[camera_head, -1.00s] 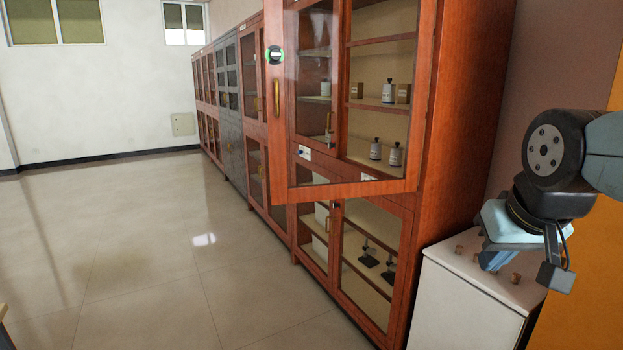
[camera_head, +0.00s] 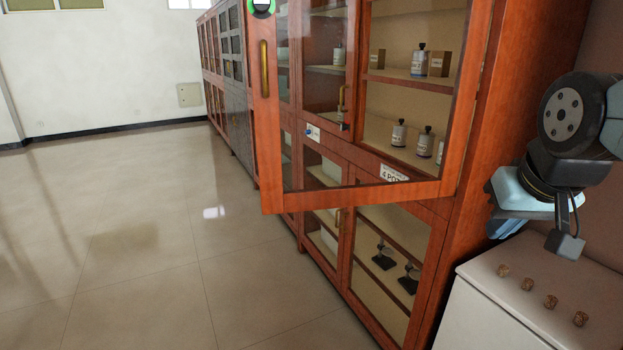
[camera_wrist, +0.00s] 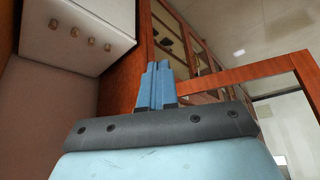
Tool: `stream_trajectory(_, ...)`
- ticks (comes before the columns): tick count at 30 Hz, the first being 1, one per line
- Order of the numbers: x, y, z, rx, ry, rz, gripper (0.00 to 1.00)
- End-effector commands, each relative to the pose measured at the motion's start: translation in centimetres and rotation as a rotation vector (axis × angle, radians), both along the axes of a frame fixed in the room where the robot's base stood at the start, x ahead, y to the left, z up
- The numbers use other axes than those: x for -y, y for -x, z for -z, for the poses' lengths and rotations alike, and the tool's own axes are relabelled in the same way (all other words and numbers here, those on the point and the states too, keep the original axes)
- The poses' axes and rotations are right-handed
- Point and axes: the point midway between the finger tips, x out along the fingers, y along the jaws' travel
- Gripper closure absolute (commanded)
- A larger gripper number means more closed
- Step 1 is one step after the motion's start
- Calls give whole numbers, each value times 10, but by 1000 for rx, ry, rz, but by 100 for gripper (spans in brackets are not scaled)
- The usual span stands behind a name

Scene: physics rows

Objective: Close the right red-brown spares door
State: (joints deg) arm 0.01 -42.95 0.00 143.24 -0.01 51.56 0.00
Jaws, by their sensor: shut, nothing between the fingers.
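The right red-brown spares door (camera_head: 368,196) is a glass-paned door on the upper part of the near cabinet. It stands open, swung out toward me, with a brass handle (camera_head: 264,68) on its free left edge. In the wrist view the door's frame (camera_wrist: 255,72) shows to the right, beyond the fingers. My gripper (camera_wrist: 157,84) is shut and empty, its two blue fingers together.
A white low cabinet (camera_head: 500,310) with several small brown knobs or corks on top stands at the right, below my arm. Bottles and boxes stand on the open cabinet's shelves. The lower glass door (camera_head: 385,262) looks shut. The tiled floor (camera_head: 130,260) at left is clear.

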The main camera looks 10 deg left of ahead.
Motion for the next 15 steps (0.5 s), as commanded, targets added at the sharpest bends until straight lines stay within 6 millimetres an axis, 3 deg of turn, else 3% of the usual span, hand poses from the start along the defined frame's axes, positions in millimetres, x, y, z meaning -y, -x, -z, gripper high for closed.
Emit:
stream_trajectory(11, -1, -1, -1, 0, 1, -6, 100)
stream_trajectory(15, -14, -10, -4, 0, 11, -96, 100)
